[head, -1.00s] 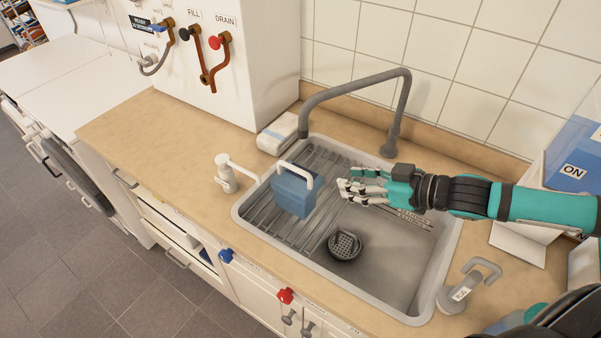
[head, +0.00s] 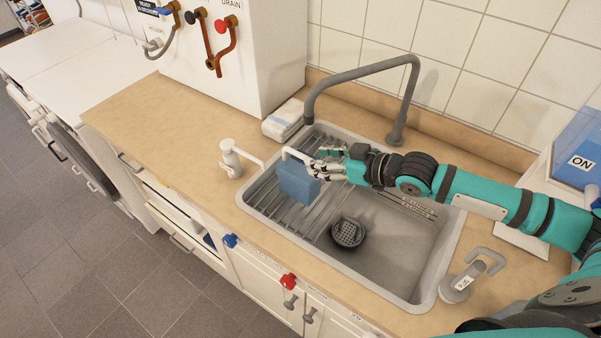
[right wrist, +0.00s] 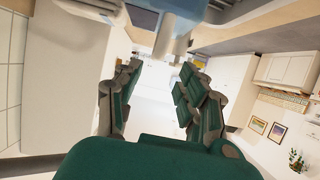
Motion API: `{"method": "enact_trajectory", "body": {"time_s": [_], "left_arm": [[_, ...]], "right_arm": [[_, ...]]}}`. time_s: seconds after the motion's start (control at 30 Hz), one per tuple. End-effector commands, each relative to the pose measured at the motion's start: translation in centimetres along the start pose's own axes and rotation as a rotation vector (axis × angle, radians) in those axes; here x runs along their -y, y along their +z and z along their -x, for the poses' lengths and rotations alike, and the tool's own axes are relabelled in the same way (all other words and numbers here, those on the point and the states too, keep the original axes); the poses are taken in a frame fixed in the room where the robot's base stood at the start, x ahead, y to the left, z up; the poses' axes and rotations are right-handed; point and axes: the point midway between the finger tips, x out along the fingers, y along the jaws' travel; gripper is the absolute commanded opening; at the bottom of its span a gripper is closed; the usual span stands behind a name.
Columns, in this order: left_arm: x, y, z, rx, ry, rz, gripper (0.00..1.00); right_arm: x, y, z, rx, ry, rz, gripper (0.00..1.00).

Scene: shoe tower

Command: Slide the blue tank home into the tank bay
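The blue tank (head: 297,184) stands upright on the ribbed left part of the sink, its white handle (head: 290,153) on top. My right gripper (head: 318,168) is at the tank's upper right, with its fingertips by the handle. In the right wrist view the fingers (right wrist: 158,78) are spread apart, with the white handle (right wrist: 165,38) and a bit of blue tank (right wrist: 175,6) just past the tips. Whether they touch the handle cannot be told. My left gripper is not in view. I cannot pick out the tank bay for sure.
The grey faucet (head: 398,128) arches over the back of the sink (head: 395,302). A white spout (head: 230,158) stands left of the sink, and a grey-handled fixture (head: 458,286) stands right. A white cabinet (head: 262,70) with levers stands behind. The counter left (head: 150,120) is clear.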

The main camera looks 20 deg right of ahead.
Motion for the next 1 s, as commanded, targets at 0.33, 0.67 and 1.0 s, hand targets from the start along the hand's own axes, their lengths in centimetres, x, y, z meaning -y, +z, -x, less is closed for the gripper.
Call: {"method": "enact_trajectory", "body": {"time_s": [0.33,0.67,1.0], "left_arm": [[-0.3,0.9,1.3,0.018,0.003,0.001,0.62],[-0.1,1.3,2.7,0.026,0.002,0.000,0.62],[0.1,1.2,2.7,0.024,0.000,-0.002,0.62]], "right_arm": [[-0.2,-0.1,-3.2,-0.001,0.001,-0.002,0.40],[-0.5,0.3,-7.3,-0.001,0.001,-0.001,0.40],[-0.5,0.5,-7.4,0.000,0.001,0.000,0.27]]}}
